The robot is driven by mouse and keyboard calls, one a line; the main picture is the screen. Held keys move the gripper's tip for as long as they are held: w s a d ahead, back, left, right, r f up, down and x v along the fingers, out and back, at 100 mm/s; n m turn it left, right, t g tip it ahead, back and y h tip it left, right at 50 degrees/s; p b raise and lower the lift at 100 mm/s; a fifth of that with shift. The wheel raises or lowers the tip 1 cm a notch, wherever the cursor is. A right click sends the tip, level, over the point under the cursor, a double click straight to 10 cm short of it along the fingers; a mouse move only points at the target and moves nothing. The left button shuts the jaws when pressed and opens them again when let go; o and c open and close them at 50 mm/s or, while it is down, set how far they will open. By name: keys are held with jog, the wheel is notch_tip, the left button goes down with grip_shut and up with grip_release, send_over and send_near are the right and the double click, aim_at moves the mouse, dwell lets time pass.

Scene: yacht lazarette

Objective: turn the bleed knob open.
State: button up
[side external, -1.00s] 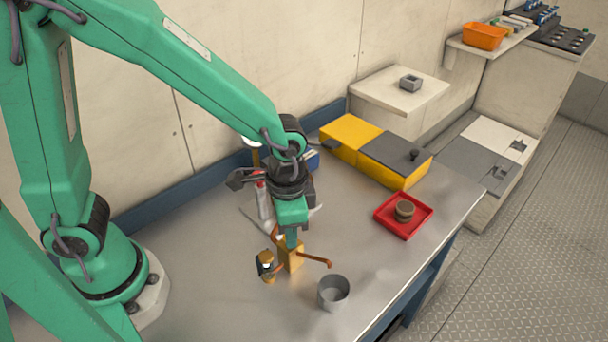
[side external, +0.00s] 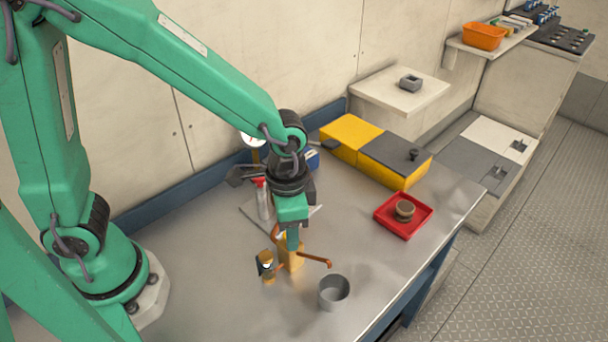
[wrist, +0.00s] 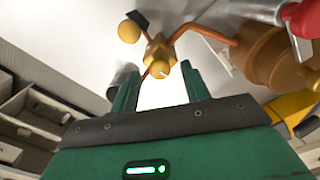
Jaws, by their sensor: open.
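A brass valve block (side external: 291,256) stands on the metal bench, with a copper pipe (side external: 316,261) running out to the right and a brass fitting (side external: 267,266) at its left. In the wrist view the block (wrist: 157,48) has a small rounded brass piece (wrist: 159,69), which looks like the bleed knob. It appears between my fingertips, with bright space on both sides. My gripper (side external: 293,238) points down just above the block. In the wrist view my gripper (wrist: 160,82) is open, its two green fingers apart. The knob is hard to make out in the side view.
A grey cup (side external: 334,292) stands close to the block at the front right. A red tray (side external: 403,215) holds a brown round part. A yellow and grey box (side external: 380,152), a red-capped bottle (side external: 264,200) and a gauge (side external: 252,139) stand behind. The bench's front right is clear.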

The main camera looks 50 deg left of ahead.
jog(key=shift+r, duration=3.6)
jog(key=s+a+r+n+t, duration=0.2)
jog(key=s+a+r+n, duration=0.1)
jog(key=a, duration=0.5)
jog(key=s+a+r+n+t, duration=0.3)
jog(key=a+r, duration=0.2)
jog(key=a, duration=0.3)
jog(key=shift+s+r+n+t, duration=0.2)
jog(key=shift+s+n+t, duration=0.1)
